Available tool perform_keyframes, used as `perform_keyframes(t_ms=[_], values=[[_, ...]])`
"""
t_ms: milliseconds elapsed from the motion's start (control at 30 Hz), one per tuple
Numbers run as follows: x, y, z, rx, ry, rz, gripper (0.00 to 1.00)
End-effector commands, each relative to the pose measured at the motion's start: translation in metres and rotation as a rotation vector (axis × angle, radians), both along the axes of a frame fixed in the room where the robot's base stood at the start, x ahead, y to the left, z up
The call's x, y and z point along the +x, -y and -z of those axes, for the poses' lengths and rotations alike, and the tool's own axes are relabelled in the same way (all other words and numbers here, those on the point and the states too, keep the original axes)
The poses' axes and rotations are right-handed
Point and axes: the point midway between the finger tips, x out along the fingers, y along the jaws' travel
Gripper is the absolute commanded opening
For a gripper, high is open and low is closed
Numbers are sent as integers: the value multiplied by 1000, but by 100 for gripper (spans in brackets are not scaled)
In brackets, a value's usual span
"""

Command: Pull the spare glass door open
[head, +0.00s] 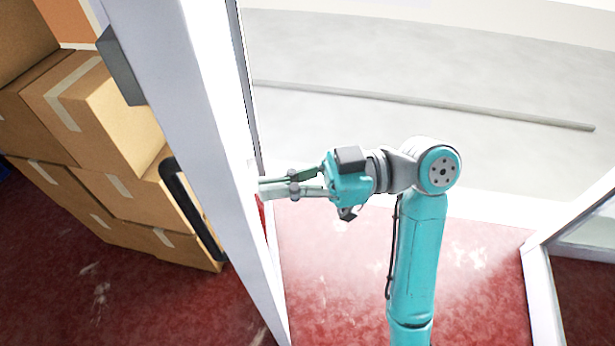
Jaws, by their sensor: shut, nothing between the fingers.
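The glass door's white frame (205,130) runs from the top left down to the bottom middle of the head view. It stands swung away from the doorway, seen nearly edge-on, so its glass hardly shows. A long black pull handle (190,208) is on its left face, and a dark grey block (120,65) is higher on that face. My gripper (262,188) is shut and empty on the right side of the door, pointing left. Its fingertips are at the door's right side; I cannot tell whether they touch it. The handle is on the opposite side from my gripper.
Stacked cardboard boxes (110,150) stand left of the door, close behind the handle. Another white frame (541,290) stands at the right. Red carpet (330,290) between the door and that frame is clear.

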Motion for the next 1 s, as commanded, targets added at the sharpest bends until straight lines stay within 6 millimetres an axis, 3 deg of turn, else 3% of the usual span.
perform_keyframes(t_ms=[133, 633, 1000], values=[[-2, -10, 0, 0, 0, -1, 0], [-2, -18, 0, 0, -1, -2, 0], [-12, -86, 0, -1, -3, -6, 0]])
